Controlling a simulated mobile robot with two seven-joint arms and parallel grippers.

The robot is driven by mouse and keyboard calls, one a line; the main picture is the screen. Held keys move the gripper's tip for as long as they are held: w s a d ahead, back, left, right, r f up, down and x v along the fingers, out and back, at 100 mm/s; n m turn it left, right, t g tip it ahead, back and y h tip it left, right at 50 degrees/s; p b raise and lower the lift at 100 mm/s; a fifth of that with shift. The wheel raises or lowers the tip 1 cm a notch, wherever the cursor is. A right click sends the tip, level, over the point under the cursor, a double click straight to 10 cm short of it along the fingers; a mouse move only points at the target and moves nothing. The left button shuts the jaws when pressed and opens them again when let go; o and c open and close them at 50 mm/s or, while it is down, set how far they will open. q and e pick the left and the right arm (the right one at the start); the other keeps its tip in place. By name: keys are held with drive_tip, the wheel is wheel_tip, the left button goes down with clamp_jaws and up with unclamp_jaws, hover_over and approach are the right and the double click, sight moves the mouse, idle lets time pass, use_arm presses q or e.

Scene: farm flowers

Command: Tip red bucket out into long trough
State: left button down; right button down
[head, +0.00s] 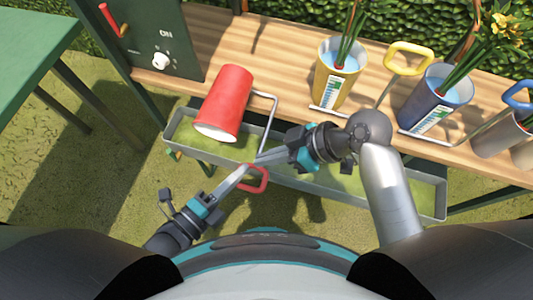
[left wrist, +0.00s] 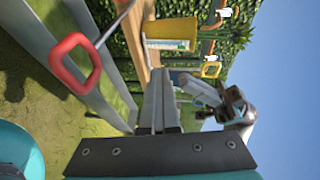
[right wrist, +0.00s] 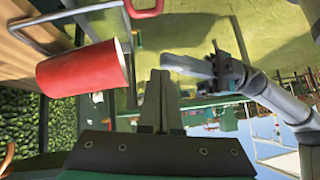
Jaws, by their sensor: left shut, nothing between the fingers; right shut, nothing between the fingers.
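The red bucket (head: 226,100) lies tipped at the table's front edge, its pale end over the left part of the long grey trough (head: 425,211). Its bent grey handle ends in a red loop grip (head: 265,181). My left gripper (head: 239,172) is shut and empty, its tips close beside the loop. My right gripper (head: 258,160) is shut and empty, just above the loop. I cannot tell whether either touches it. The loop (left wrist: 66,80) also shows in the left wrist view, and the bucket (right wrist: 78,70) in the right wrist view. The bucket's inside is hidden.
A yellow bucket (head: 333,88) and a blue bucket (head: 425,108) with flowers stand on the wooden table (head: 285,35). A green box with a knob (head: 160,61) stands at left. A green table (head: 30,45) is farther left. Grass lies below.

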drive_tip(key=shift+s+a+f, duration=0.1)
drive_tip(key=shift+s+f, duration=0.3)
drive_tip(key=shift+f, duration=0.35)
use_arm(q)
drive_tip(key=c, duration=0.8)
unclamp_jaws()
